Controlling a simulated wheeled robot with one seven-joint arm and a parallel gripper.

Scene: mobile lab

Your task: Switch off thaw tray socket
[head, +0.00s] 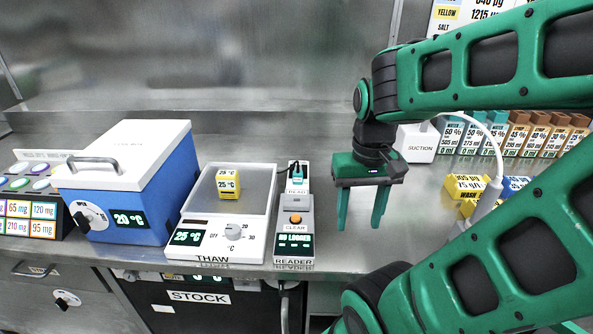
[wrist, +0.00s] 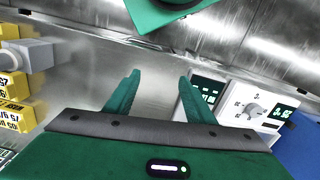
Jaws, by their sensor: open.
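The thaw tray (head: 254,199) is a white unit on the counter, labelled THAW. Its green display (head: 188,237) reads 25 °C. Its white knob (head: 233,231) has OFF, 20 and 30 marks around it; I cannot tell its exact setting. The knob also shows at the right in the wrist view (wrist: 254,109). A yellow block (head: 228,186) sits on the tray. I cannot pick out a separate socket or its switch. My gripper (head: 361,224) is open and empty, fingers pointing down, to the right of the tray and reader, apart from both.
The reader (head: 295,218), with an orange button, stands between tray and gripper. A blue box (head: 134,182) with a white lid is left of the tray. Yellow blocks (head: 466,188) and a white suction unit (head: 418,142) are to the right. Counter around the gripper is clear.

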